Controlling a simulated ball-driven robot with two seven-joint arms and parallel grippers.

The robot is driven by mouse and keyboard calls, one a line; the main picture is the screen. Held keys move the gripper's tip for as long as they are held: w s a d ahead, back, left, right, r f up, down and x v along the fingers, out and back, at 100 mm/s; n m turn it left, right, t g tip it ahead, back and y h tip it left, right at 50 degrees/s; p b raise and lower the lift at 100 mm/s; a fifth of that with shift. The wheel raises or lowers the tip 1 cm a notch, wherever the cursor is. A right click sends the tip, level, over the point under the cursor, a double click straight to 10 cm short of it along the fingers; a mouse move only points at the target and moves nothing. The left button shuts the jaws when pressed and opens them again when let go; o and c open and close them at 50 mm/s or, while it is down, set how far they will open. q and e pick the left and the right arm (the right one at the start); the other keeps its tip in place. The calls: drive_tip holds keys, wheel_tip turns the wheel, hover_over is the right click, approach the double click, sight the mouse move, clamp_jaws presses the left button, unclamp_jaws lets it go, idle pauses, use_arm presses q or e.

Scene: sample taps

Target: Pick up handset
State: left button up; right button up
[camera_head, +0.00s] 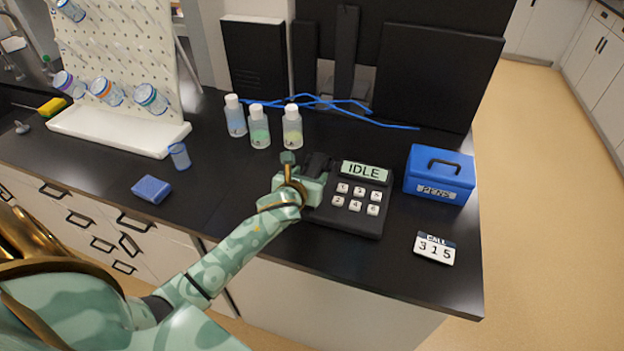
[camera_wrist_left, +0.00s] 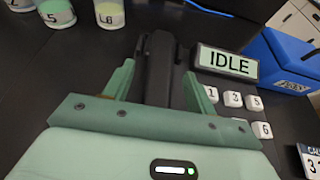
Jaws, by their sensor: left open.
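The black handset (camera_wrist_left: 158,75) lies on the left side of the desk phone (camera_head: 345,215). The phone's screen (camera_head: 364,171) reads IDLE, and several white number keys sit below it. My left gripper (camera_wrist_left: 160,88) is over the handset, its two green fingers open on either side of it. I cannot tell whether the fingers touch it. In the head view the left gripper (camera_head: 308,182) hides much of the handset (camera_head: 318,163). My right gripper is in neither view.
A blue PENS box (camera_head: 438,175) stands right of the phone, and a CALL 315 card (camera_head: 435,248) lies in front of it. Three capped bottles (camera_head: 259,126) stand behind the gripper. A blue sponge-like block (camera_head: 151,189) and a small cup (camera_head: 179,156) are at left.

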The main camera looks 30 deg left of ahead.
use_arm(q)
drive_tip(key=shift+c, duration=0.9)
clamp_jaws()
